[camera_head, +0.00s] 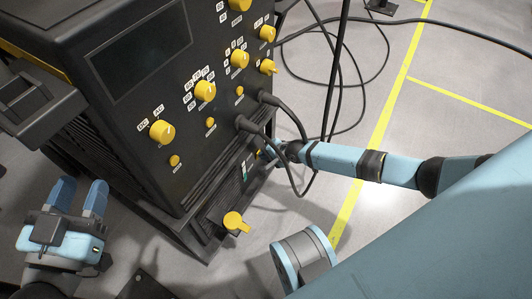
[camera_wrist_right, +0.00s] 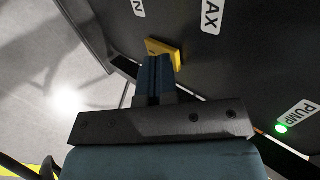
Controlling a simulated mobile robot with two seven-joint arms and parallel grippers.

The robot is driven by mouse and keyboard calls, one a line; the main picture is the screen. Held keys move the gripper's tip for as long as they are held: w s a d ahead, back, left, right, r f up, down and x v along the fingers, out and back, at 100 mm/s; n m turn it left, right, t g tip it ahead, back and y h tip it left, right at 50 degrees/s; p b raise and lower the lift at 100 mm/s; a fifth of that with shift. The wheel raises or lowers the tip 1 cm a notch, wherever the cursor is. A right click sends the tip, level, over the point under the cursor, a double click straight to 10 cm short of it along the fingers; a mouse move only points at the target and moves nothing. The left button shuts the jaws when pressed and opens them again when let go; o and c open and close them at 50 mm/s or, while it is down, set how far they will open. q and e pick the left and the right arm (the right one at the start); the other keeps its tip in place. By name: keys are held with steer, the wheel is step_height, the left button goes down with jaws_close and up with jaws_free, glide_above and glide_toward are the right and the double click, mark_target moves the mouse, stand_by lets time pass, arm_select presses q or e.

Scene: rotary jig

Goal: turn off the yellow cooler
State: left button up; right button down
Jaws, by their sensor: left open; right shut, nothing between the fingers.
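The black machine (camera_head: 150,110) fills the left and middle of the head view, with yellow knobs on its front. My right gripper (camera_head: 273,153) is at the machine's lower right edge, small and partly hidden. In the right wrist view my right gripper (camera_wrist_right: 155,68) is shut, its fingertips at a yellow knob (camera_wrist_right: 166,48) near the "MAX" label; I cannot tell whether they touch it. A green light (camera_wrist_right: 281,128) glows beside the "PUMP" label. My left gripper (camera_head: 80,190) is open and empty, left of the machine.
A large yellow handle (camera_head: 234,222) sticks out low on the machine's front. Black cables (camera_head: 275,135) plug into the panel and loop near my right arm. The grey floor at right has yellow lines (camera_head: 400,85) and loose cable.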

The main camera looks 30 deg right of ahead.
arm_select(q)
steer(key=shift+s+d+f+n+g, duration=0.2)
steer(key=shift+s+f+n+g, duration=0.15)
steer(key=shift+n, duration=0.25)
steer(key=shift+r+p, duration=0.75)
steer(key=shift+r, duration=0.1)
